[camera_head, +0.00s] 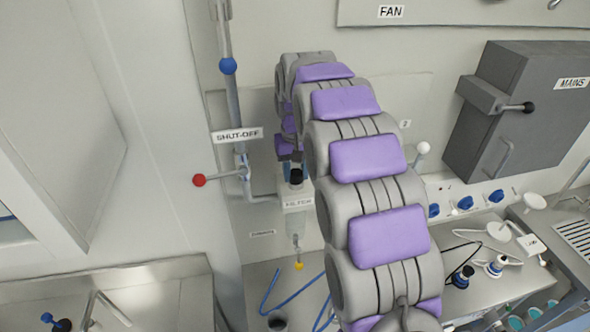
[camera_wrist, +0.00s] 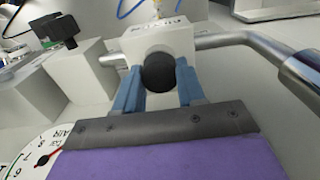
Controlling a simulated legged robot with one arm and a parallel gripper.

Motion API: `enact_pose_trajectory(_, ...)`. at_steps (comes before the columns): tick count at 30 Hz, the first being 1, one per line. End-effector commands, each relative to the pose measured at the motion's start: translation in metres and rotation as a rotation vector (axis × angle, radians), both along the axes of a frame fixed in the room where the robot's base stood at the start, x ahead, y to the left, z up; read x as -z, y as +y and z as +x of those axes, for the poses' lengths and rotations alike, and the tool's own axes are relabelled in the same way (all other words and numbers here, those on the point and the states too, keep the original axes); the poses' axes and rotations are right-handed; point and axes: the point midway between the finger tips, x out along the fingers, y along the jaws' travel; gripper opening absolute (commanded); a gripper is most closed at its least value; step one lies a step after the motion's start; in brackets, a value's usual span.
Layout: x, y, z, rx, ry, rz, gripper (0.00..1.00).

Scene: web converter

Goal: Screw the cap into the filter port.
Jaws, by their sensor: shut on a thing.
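In the wrist view, my gripper (camera_wrist: 160,88) has its blue fingers shut on the round black cap (camera_wrist: 159,72). The cap is in front of the white filter block (camera_wrist: 178,40), which has pipes on both sides. I cannot tell whether the cap touches the port or how deep it sits, as the cap hides the port. In the head view, the filter block (camera_head: 298,201) is labelled FILTER, with the black cap (camera_head: 296,177) just above the label. My arm hides most of my gripper there.
A red-knobbed shut-off lever (camera_head: 199,180) is left of the filter. A yellow-tipped fitting (camera_head: 299,266) hangs below it. The grey MAINS box (camera_head: 520,105) is at the right. In the wrist view, a gauge (camera_wrist: 38,160) is at lower left and a black-knobbed block (camera_wrist: 62,30) at upper left.

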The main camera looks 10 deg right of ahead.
Motion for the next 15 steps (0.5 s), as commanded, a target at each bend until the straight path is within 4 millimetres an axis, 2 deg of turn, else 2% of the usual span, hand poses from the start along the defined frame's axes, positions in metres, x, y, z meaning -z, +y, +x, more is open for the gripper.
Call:
enact_pose_trajectory(2, 0.0034, -0.0003, -0.003, -0.001, 0.015, -0.001, 0.0)
enact_pose_trajectory(3, 0.0033, -0.0003, -0.003, -0.001, 0.014, -0.001, 0.43)
enact_pose_trajectory(9, 0.0029, -0.0002, 0.0, -0.002, 0.01, -0.001, 0.6)
enact_pose_trajectory(15, 0.0027, -0.0001, 0.0024, -0.005, 0.007, 0.0, 0.6)
